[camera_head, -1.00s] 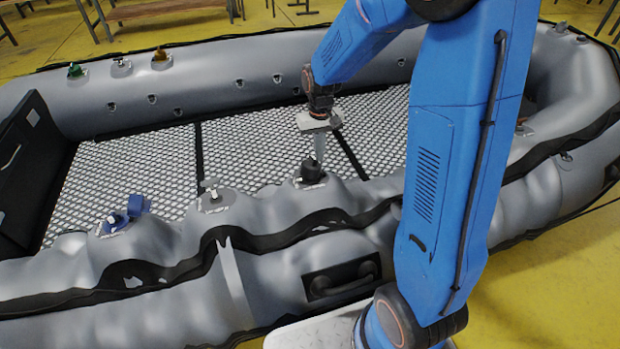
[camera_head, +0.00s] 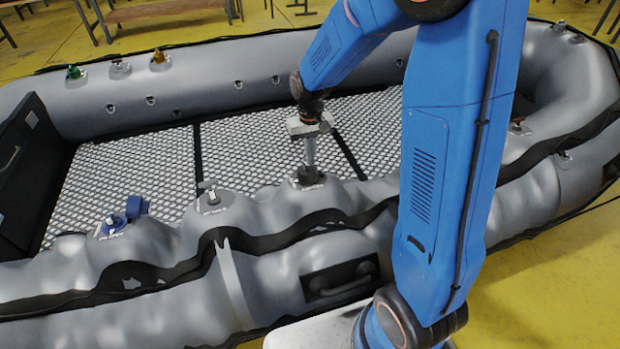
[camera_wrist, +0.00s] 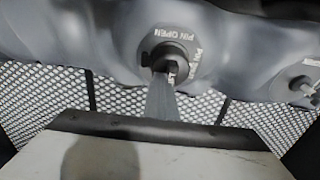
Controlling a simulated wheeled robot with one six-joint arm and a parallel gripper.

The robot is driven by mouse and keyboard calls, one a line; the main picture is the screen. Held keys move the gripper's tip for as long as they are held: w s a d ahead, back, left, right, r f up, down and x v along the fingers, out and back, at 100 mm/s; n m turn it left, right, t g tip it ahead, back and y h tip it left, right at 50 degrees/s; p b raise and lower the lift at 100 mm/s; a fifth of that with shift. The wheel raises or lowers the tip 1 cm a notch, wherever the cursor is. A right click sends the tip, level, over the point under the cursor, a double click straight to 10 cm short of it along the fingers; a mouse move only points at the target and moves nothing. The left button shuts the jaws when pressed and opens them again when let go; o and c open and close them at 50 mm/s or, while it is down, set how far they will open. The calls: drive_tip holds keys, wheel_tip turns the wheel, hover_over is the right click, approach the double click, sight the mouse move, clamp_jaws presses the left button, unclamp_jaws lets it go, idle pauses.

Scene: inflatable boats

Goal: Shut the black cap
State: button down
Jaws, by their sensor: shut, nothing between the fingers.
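The black cap (camera_head: 308,175) sits on a valve on the near tube of the grey boat (camera_head: 270,215), below my gripper (camera_head: 310,160). In the wrist view the black cap (camera_wrist: 172,52) shows as a dark round piece inside a pale ring lettered "PIN OPEN". My gripper is shut, points down, and its tips are at the cap in the wrist view (camera_wrist: 163,82). The fingers cover part of the cap, so I cannot tell whether they touch it or how firmly it is seated.
A blue cap (camera_head: 136,207) stands open beside its valve at the left. A grey valve (camera_head: 210,195) lies between it and the black cap. Green (camera_head: 74,72) and orange (camera_head: 158,57) caps are on the far tube. The mesh floor (camera_head: 130,170) is clear.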

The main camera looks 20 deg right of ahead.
sight(304, 163)
drive_tip(key=shift+s+a+f, duration=0.25)
drive_tip(key=shift+a+f, duration=0.1)
drive_tip(key=shift+a, duration=0.2)
drive_tip(key=shift+w+r, duration=0.2)
drive_tip(key=shift+r, duration=0.35)
drive_tip(key=shift+w+r, duration=0.15)
drive_tip(key=shift+r, duration=0.4)
drive_tip(key=r, duration=0.1)
drive_tip(key=a+r, duration=0.1)
drive_tip(key=r, duration=0.1)
drive_tip(key=shift+s+r, duration=0.15)
drive_tip(key=shift+d+r, duration=0.25)
drive_tip(key=shift+r, duration=0.6)
drive_tip(key=shift+d, duration=0.15)
